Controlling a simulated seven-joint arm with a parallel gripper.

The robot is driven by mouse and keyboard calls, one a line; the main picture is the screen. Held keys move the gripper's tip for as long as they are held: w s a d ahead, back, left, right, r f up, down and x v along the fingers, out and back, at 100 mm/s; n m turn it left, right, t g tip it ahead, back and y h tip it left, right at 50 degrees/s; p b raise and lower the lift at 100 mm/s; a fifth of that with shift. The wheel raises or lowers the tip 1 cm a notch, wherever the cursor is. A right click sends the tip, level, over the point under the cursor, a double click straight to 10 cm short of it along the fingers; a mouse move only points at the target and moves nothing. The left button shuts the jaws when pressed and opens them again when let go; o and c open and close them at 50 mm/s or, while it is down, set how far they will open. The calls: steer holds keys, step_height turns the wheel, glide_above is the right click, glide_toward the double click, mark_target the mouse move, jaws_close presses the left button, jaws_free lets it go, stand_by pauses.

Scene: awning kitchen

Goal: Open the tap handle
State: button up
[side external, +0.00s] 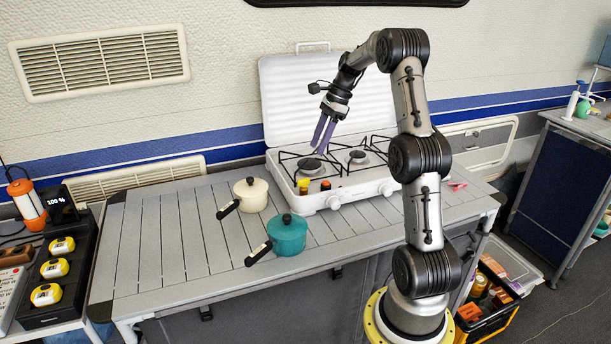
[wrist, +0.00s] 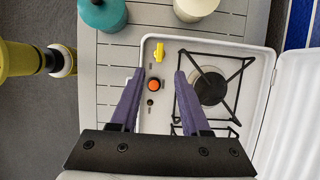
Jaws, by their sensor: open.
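The camping stove (side external: 345,200) is white with its lid raised, and stands on the slatted table. A small yellow tap handle (side external: 303,186) sits on the stove's front left part, beside an orange-red knob (side external: 325,185). In the wrist view the yellow handle (wrist: 158,52) shows just beyond my fingertips, and the orange knob (wrist: 155,86) shows between the fingers. My gripper (side external: 320,148) points down above the left burner, higher than the handle, with two purple fingers. It is open and empty in the wrist view (wrist: 158,73). It touches nothing that I can see.
A cream pot (side external: 251,195) and a teal pot (side external: 287,236) stand left of the stove. Black pan supports (side external: 375,148) stick up around the burners. The raised lid (side external: 285,95) stands behind. The table's left part (side external: 150,245) is clear.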

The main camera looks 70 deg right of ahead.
mark_target(304, 179)
steer(key=x, duration=1.1)
jaws_close()
steer(key=shift+r, duration=0.1)
